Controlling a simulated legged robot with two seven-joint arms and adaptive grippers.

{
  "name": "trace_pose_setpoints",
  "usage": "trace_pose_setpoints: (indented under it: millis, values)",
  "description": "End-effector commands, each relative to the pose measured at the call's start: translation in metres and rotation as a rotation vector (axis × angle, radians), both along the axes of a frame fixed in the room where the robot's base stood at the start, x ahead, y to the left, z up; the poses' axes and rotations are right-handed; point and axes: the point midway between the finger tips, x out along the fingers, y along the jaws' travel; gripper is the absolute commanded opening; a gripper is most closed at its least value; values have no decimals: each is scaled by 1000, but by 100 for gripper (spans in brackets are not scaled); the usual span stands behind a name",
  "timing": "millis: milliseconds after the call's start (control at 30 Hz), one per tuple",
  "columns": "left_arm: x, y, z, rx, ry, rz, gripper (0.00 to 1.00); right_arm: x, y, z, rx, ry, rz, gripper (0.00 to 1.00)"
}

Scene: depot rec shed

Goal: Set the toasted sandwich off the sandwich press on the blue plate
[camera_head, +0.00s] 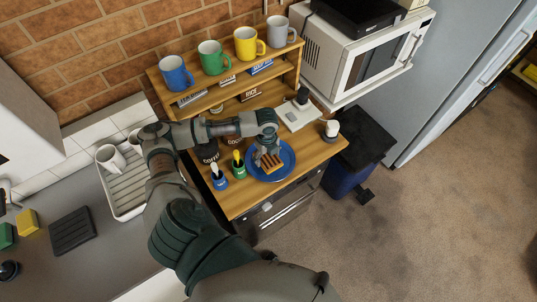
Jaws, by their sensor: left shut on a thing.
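The toasted sandwich (271,163), brown with dark grill stripes, is in my left gripper (268,154). The gripper is shut on it, pointing down, and partly hides its far side. The sandwich is over the middle of the blue plate (289,162); I cannot tell whether its underside touches the plate. The plate lies on the wooden worktop. I cannot clearly make out the sandwich press. My right gripper is not in view.
Dark jars (207,152) stand behind, partly under my arm. A pale flat device (298,114) lies behind right. A mug shelf (226,84) backs the worktop.

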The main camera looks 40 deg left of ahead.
Motion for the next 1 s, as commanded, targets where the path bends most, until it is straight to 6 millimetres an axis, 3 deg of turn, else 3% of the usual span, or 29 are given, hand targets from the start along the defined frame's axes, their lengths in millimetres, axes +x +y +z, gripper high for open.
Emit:
trace_pose_setpoints:
  millis: [100,200,500,733,767,833,1000]
  values:
    - [19,8,-1,0,-2,1,53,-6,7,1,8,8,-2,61]
    - [25,11,-2,1,-1,-1,53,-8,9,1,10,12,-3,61]
    - [25,14,-36,1,2,-2,53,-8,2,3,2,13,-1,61]
    - [26,14,-38,0,-1,-1,53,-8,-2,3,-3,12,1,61]
    - [26,14,-38,0,-1,-1,78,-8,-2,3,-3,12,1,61]
    - [26,14,-38,0,-1,-1,95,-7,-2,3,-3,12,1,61]
    - [26,13,-38,1,0,-1,98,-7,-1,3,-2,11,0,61]
